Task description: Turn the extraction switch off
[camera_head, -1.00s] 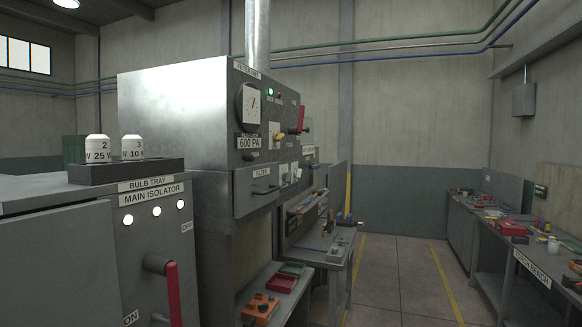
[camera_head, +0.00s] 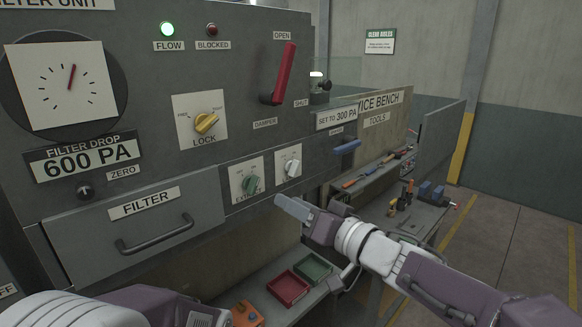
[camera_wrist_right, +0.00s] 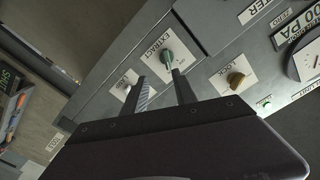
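The extraction switch is a green knob (camera_head: 251,184) on a white plate lettered EXTR..., low on the grey filter unit panel. It also shows in the right wrist view (camera_wrist_right: 168,57), beyond the fingertips. Its label is partly hidden in the head view. My right gripper (camera_head: 292,207) is in front of the panel, just right of and below the green knob. In the right wrist view my right gripper (camera_wrist_right: 160,80) has its two fingers apart with nothing between them. Part of my left arm shows at the lower left; its gripper is out of view.
A white knob (camera_head: 292,168) sits right beside the switch. The yellow LOCK knob (camera_head: 206,123), red damper lever (camera_head: 282,75) and FILTER drawer handle (camera_head: 156,238) are close by. Red tray (camera_head: 288,287) and green tray (camera_head: 313,266) lie below.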

